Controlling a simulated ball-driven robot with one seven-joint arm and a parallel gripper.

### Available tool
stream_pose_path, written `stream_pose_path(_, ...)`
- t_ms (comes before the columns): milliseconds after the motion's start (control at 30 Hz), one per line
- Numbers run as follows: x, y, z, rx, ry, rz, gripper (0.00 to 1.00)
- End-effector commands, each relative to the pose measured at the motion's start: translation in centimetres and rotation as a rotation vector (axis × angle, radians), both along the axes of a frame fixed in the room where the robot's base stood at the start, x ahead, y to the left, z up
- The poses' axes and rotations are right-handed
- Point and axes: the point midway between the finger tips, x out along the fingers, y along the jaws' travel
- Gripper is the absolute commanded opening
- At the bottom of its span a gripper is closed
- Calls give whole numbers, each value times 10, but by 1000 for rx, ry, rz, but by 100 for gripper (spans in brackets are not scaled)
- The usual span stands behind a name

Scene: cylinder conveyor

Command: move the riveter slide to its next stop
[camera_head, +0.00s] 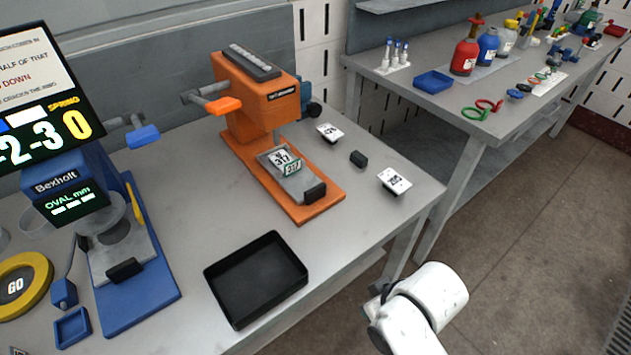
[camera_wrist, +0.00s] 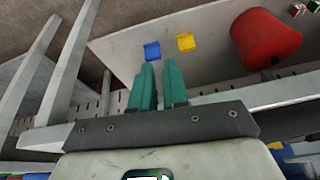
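The riveter is the orange press (camera_head: 255,100) on the near bench in the head view. Its slide (camera_head: 302,184) is a grey plate with a black grip (camera_head: 314,192) at its front end, lying on the orange base (camera_head: 320,207). A white part (camera_head: 282,159) marked 317 sits on the slide. An orange lever (camera_head: 222,106) sticks out at the riveter's left. My gripper (camera_wrist: 160,72) shows only in the wrist view, its two green fingers close together with a thin gap and nothing between them. It is away from the riveter, which that view does not show.
A blue press (camera_head: 110,235) with a display stands left of the riveter. A black tray (camera_head: 255,280) lies in front. Another bench (camera_head: 440,110) with bottles stands behind. My white arm is at lower right.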

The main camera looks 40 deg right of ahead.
Motion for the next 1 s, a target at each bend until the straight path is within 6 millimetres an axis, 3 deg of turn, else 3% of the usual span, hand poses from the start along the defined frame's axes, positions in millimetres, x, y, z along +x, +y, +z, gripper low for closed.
stream_pose_path(33, 26, 0, 34, 49, -113, -69, 9)
stream_pose_path(133, 58, -2, 51, 205, -289, -257, 0)
stream_pose_path(200, 70, -7, 57, 328, -379, -393, 0)
stream_pose_path(400, 88, -29, 75, 686, -570, -741, 0)
stream_pose_path(600, 92, -53, 93, 991, -691, -980, 0)
stream_pose_path(833, 97, -62, 100, 1102, -730, -1052, 0)
stream_pose_path(1000, 120, -61, 94, 1101, -729, -1050, 0)
